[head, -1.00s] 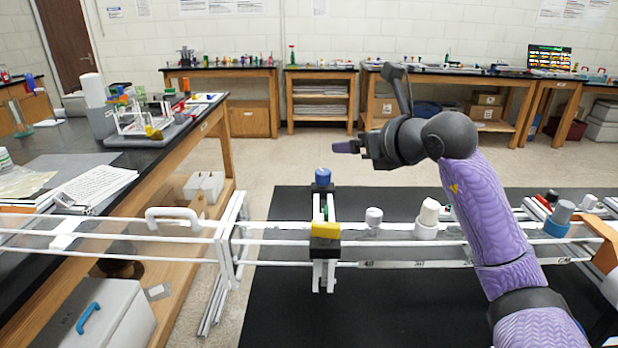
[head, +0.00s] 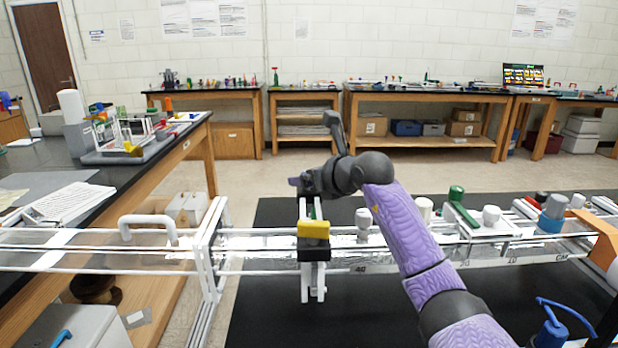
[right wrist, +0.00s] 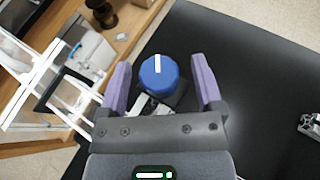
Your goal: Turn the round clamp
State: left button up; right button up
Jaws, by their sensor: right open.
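The round clamp is a blue knob with a white line on top. It shows in the right wrist view (right wrist: 158,78), standing between the two purple fingers of my right gripper (right wrist: 160,64), which is open. I see gaps on both sides of the knob. In the head view my right gripper (head: 296,182) is over the white upright carrier (head: 307,280) with its yellow and black block (head: 313,229), and it hides the blue knob there. My left gripper is not in view.
White rails (head: 260,232) run across the front, with a white knob (head: 363,224) and a green clamp (head: 456,194) to the right. A bench (head: 190,145) stands at left. The black mat (head: 260,320) below the rails is mostly bare.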

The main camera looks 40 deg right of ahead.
jog(key=shift+w+f, duration=0.15)
jog(key=shift+w, duration=0.15)
jog(key=c, duration=1)
grip_shut()
jog(key=shift+r+h+p, duration=0.2)
jog(key=shift+h+p, duration=0.2)
jog(key=shift+p, duration=0.05)
jog(key=shift+m+h, duration=0.3)
jog(key=shift+m, duration=0.3)
jog(key=shift+f, duration=0.1)
jog(key=shift+f+h, duration=0.1)
jog(key=shift+h, duration=0.2)
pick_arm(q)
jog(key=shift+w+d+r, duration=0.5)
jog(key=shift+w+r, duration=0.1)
pick_arm(e)
jog(key=o, duration=1)
grip_release()
